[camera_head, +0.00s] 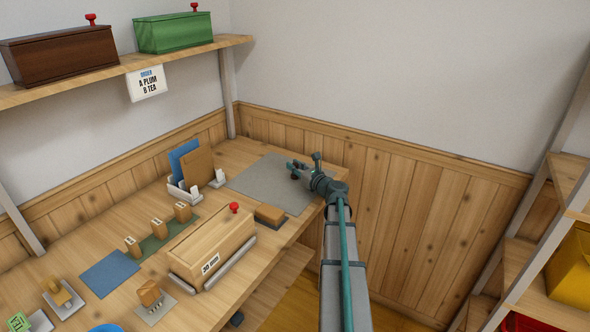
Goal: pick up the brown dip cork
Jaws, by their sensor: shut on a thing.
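My gripper (296,170) is at the far right end of the workbench, over the grey mat (262,182). It is shut on a small dark reddish-brown thing (294,177), mostly hidden by the fingers. It is too small here to tell for sure whether this is the brown dip cork. I cannot tell whether it touches the mat. A brown block (269,214) lies on the bench just left of my arm. Another brown piece (149,292) sits on a small grey plate near the front.
A long wooden box (212,245) with a red knob stands mid-bench. Several tan numbered blocks (158,228) stand behind it, near a blue mat (109,273). A holder with upright boards (197,170) is at the back. A shelf (110,77) holds brown and green boxes.

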